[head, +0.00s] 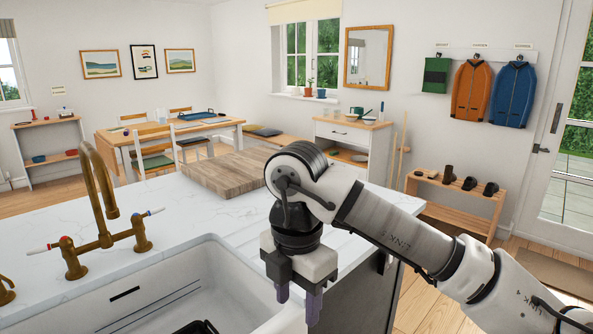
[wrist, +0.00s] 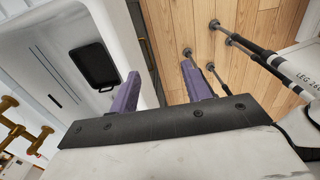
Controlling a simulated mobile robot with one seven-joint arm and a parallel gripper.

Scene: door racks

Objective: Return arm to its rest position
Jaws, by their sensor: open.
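My gripper (head: 299,301) hangs down at the right end of the sink, with its purple fingers pointing at the floor. In the wrist view my gripper (wrist: 166,88) has its two purple fingers apart with nothing between them, so it is open and empty. My arm reaches in from the lower right of the head view and bends down at the wrist. Below the fingers the wrist view shows the sink's edge and the wooden floor (wrist: 180,25).
The white sink (head: 150,300) with a brass tap (head: 100,205) is at lower left. A wooden board (head: 228,172) lies on the marble counter (head: 150,200) behind my wrist. A dark tray (wrist: 93,66) sits in the sink. A shoe rack (head: 455,200) stands by the wall.

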